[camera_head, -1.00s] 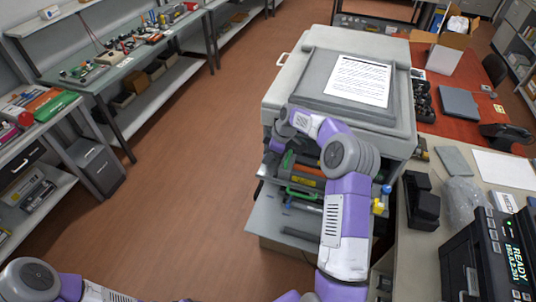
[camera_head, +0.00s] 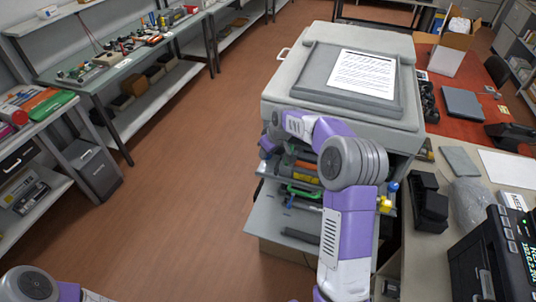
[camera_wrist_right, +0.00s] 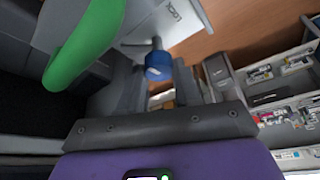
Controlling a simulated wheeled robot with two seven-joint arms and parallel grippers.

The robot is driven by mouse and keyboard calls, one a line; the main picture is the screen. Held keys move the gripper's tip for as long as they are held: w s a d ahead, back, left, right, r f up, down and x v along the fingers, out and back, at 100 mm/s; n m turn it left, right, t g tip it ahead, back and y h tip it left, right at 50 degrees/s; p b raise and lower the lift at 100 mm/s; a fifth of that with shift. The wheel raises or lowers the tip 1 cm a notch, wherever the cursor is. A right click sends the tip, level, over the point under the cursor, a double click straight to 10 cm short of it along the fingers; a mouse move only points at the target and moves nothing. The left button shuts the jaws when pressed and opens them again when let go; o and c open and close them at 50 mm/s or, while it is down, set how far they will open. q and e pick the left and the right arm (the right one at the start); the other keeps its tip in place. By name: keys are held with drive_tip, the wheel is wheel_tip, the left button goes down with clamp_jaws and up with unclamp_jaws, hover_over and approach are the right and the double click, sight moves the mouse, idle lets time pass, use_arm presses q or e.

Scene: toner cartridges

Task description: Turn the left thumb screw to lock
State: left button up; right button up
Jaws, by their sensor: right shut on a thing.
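A blue thumb screw (camera_wrist_right: 158,68) shows in the right wrist view, between the fingertips of my right gripper (camera_wrist_right: 156,75), which is shut on it. In the head view my right arm reaches over to the left side of the open copier (camera_head: 283,108); its wrist hides the fingertips and this screw there. A green handle (camera_wrist_right: 88,42) shows close beside the gripper in the wrist view, and a green handle (camera_head: 302,191) also shows in the copier's open front in the head view. My left gripper is outside the view; only part of that arm shows at bottom left.
The copier's grey open panel (camera_head: 262,228) juts out below its toner bay. A blue and yellow part (camera_head: 388,194) shows at the bay's right side. The right bench holds a black device (camera_head: 495,255) and dark boxes (camera_head: 429,203). The floor left of the copier is clear.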

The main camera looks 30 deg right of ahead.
drive_tip(key=m+h, duration=0.1)
drive_tip(key=m, duration=0.1)
drive_tip(key=m+b, duration=0.1)
drive_tip(key=m, duration=0.1)
drive_tip(key=shift+a+m+h, duration=0.15)
drive_tip(key=shift+m+h, duration=0.15)
drive_tip(key=shift+h, duration=0.1)
drive_tip(key=shift+m+g+h+b, duration=0.2)
drive_tip(key=shift+m+h, duration=0.3)
drive_tip(key=shift+m, duration=0.8)
drive_tip(key=shift+m+g+h+b, duration=0.2)
drive_tip(key=shift+m+h, duration=0.3)
drive_tip(key=shift+m, duration=0.8)
drive_tip(key=o, duration=1)
drive_tip(key=shift+o, duration=0.2)
drive_tip(key=shift+r, duration=0.1)
drive_tip(key=v, duration=0.7)
drive_tip(key=shift+r, duration=0.2)
drive_tip(key=shift+s, duration=0.1)
